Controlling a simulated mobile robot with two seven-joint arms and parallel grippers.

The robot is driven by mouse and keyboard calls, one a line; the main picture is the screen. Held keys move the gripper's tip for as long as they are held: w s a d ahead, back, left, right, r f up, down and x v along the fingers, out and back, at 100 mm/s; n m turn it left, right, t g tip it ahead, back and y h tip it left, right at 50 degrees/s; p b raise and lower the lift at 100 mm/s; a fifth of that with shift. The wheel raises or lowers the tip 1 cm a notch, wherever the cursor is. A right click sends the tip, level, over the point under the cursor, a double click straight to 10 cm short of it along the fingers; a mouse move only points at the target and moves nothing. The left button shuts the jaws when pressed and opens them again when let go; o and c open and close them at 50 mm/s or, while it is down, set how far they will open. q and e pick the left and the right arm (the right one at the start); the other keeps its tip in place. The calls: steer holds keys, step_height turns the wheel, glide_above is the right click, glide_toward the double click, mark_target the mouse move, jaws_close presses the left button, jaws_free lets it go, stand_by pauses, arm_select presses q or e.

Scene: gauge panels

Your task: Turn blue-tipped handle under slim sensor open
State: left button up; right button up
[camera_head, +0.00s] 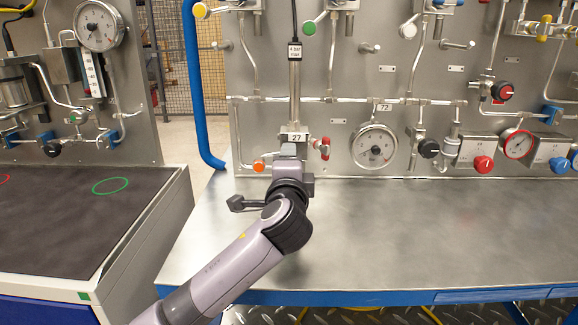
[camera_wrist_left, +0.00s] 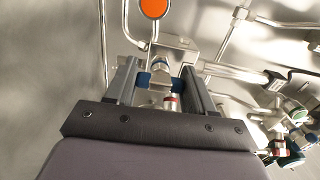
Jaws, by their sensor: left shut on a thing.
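The slim sensor (camera_head: 295,85) is an upright metal cylinder on the middle panel in the head view, with a tag 27 below it. My left gripper (camera_head: 290,152) is just under that tag, against the panel fittings. In the left wrist view the left gripper's two fingers (camera_wrist_left: 158,88) are closed around a small part. Blue patches of what looks like the blue-tipped handle (camera_wrist_left: 144,79) show between the fingers, and a red-ringed metal fitting shows below them. Most of the handle is hidden, so its angle cannot be told. My right gripper is in neither view.
An orange knob (camera_head: 259,166) sits close left of the gripper and a red handle (camera_head: 323,147) close right. A round gauge (camera_head: 374,147) is further right. The metal bench top (camera_head: 400,235) is clear. A blue post (camera_head: 196,90) stands left of the panel.

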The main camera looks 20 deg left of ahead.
arm_select(q)
steer(key=shift+f, duration=0.1)
steer(key=o, duration=1)
steer(key=shift+o, duration=0.2)
steer(key=v, duration=0.7)
steer(key=shift+s, duration=0.15)
